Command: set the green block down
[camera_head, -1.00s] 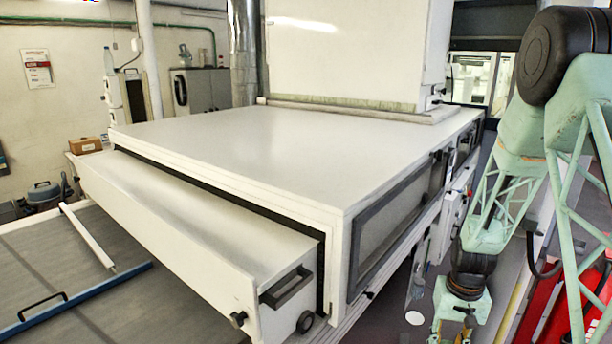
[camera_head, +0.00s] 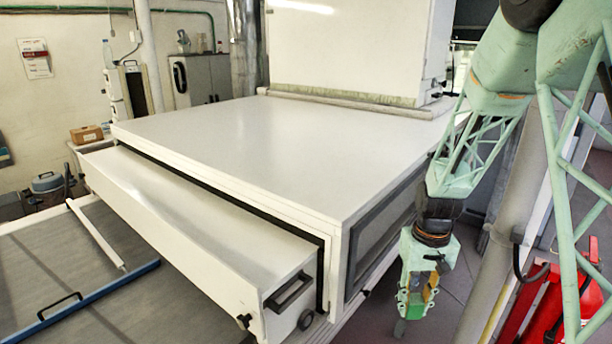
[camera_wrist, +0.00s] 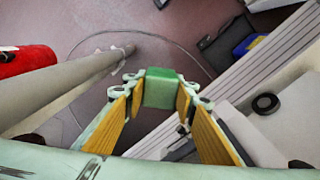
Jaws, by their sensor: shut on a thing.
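In the wrist view the green block (camera_wrist: 160,88) sits between the fingertips of my gripper (camera_wrist: 158,97). The two fingers have yellow inner faces and are shut on it. The floor shows beyond the block, with no surface seen touching it. In the head view my gripper (camera_head: 418,290) points down, to the right of the white curing tunnel (camera_head: 290,150) and in front of its side window.
The tunnel's flat white top is empty. A long white front section with a dark handle (camera_head: 288,291) juts toward me. A grey pipe (camera_wrist: 65,80) and a red object (camera_wrist: 27,61) lie left in the wrist view; a slatted grey surface (camera_wrist: 265,62) is right.

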